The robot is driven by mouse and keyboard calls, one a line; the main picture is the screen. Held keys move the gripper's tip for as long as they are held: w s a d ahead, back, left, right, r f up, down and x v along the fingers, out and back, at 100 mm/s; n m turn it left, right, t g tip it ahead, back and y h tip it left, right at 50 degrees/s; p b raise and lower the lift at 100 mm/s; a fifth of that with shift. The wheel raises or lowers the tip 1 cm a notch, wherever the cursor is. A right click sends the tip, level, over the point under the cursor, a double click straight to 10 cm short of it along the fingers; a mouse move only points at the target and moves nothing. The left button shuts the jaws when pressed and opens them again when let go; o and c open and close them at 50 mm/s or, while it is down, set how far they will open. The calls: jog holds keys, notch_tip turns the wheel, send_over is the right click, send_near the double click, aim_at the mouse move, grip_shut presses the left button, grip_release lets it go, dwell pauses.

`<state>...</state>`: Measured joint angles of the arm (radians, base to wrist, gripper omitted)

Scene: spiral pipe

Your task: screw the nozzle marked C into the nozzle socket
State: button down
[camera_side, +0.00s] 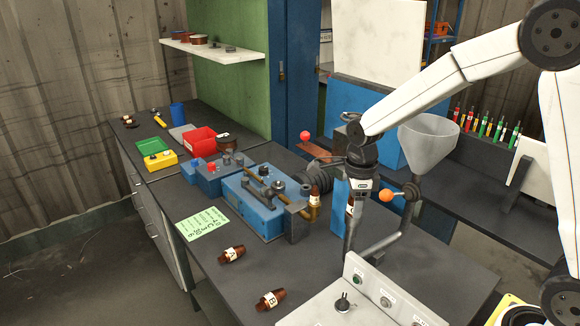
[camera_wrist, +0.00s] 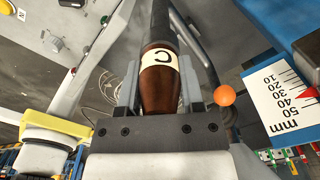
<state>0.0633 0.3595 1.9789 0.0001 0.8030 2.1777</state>
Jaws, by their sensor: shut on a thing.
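The nozzle marked C (camera_wrist: 158,78) is brown with a white label band. It sits between the two grey fingers of my gripper (camera_wrist: 160,92) in the wrist view, and the fingers are shut on it. In the side view my gripper (camera_side: 353,203) points down over the bench, right of the blue machine, and the C nozzle's pale label (camera_side: 350,207) shows there. A dark cylinder (camera_wrist: 159,22) continues in line beyond the nozzle in the wrist view. I cannot tell whether it is the socket, nor whether the nozzle touches it.
Nozzles A (camera_side: 232,254) and B (camera_side: 271,299) lie on the bench front. The blue machine (camera_side: 254,203) stands left of my gripper. A lever with an orange ball (camera_side: 386,196) and a funnel (camera_side: 428,143) are close on the right. A control panel (camera_side: 362,296) stands in front.

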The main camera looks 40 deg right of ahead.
jog(key=shift+f+m, duration=0.1)
jog(key=shift+m, duration=2.1)
jog(key=shift+c, duration=2.2)
grip_release()
